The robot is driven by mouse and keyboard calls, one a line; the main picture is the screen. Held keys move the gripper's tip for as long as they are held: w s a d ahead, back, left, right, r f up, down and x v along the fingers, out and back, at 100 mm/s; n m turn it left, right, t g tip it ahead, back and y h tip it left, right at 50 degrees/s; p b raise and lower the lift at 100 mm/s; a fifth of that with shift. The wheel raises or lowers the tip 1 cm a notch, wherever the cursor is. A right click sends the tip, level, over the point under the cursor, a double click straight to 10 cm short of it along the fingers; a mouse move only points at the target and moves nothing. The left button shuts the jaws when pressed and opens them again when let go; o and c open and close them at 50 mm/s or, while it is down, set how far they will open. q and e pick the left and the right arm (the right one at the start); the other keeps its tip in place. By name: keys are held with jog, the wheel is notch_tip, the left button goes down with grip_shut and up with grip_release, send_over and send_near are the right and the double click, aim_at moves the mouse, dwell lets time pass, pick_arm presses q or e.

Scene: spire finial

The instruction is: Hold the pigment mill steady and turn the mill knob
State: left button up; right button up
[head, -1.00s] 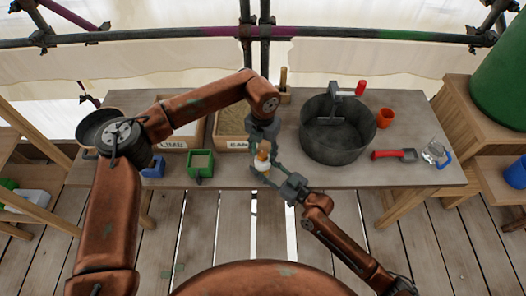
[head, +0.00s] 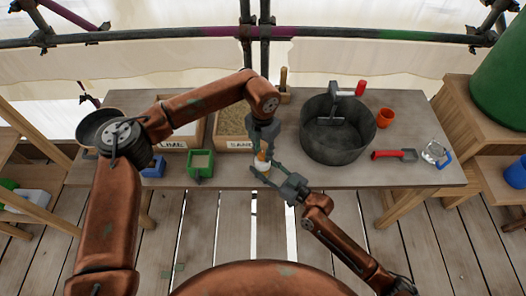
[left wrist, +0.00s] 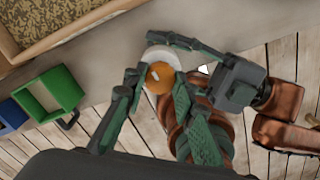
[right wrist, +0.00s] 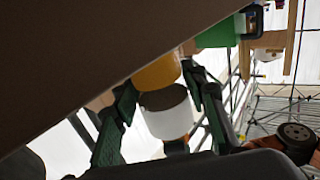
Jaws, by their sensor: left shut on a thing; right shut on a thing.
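The pigment mill has a white body (head: 262,168) and an orange knob (head: 262,157) on top. It is held in front of the table's front edge, over the floor. My left gripper (head: 264,149) comes down from above and is shut on the knob. The left wrist view shows its fingers on both sides of the round orange knob (left wrist: 158,77), which has a pale mark on top. My right gripper (head: 264,174) reaches in from the lower right and is shut on the white body. In the right wrist view the white body (right wrist: 168,113) sits between its fingers, under the orange part (right wrist: 158,72).
The table (head: 245,176) lies just behind the mill. Floor in front is free.

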aim_at(263, 153)
pick_arm(q)
jog(key=shift+m, duration=0.6)
jog(key=o, duration=1.2)
jog(key=shift+c, duration=0.2)
notch_tip(263, 153, up, 12)
pick_arm(e)
jog(key=o, duration=1.3)
